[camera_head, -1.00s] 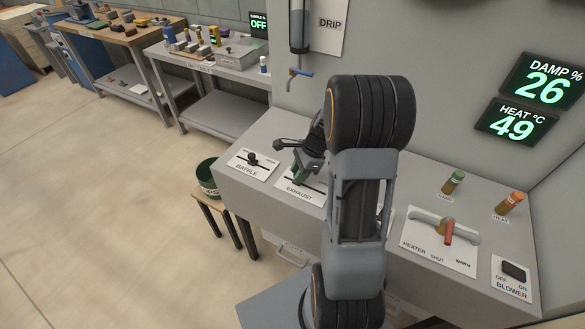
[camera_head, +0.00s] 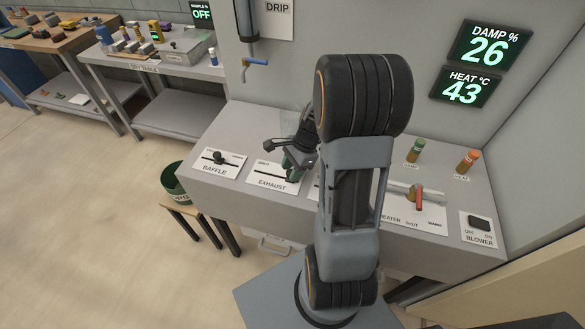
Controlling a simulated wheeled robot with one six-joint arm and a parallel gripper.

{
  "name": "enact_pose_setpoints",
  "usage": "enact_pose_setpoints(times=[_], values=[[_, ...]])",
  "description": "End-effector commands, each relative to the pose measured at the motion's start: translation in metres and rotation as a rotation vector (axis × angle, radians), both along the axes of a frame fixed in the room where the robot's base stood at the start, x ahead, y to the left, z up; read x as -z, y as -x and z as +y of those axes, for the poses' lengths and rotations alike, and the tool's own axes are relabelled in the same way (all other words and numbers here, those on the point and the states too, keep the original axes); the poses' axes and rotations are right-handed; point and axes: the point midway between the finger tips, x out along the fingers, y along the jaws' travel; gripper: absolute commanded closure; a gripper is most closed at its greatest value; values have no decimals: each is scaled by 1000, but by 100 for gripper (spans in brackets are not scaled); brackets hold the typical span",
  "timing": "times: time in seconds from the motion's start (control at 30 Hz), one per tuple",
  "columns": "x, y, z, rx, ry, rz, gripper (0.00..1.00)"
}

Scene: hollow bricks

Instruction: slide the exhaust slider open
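The exhaust slider's white plate (camera_head: 262,181), marked EXHAUST, lies on the sloping grey console between the baffle plate and my arm. A dark slot runs across it, with a small label, apparently SHUT, at its upper left. My gripper (camera_head: 290,160) is low over the right part of this slot. A dark green piece shows at its fingertips; I cannot tell whether it is the slider's knob or part of the gripper. The fingers are small and partly covered by my arm, so their opening is unclear. The plate's right end is also covered.
The baffle slider (camera_head: 217,157) is left of the exhaust plate. A red-handled heater valve (camera_head: 418,198) and blower switch (camera_head: 479,222) are to the right. A drip tube with a blue tap (camera_head: 255,63) hangs behind. A green bucket (camera_head: 176,184) stands on a stool at left.

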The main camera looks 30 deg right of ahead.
Motion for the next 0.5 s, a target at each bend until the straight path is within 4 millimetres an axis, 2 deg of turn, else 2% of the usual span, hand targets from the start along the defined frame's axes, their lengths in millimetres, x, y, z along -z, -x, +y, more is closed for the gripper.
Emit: enact_pose_setpoints(times=[0.13, 0.37, 0.5], values=[[0, 0, 0, 2, -1, 1, 45], [0, 0, -1, 3, -1, 1, 45], [-11, 0, -6, 4, 0, -2, 45]])
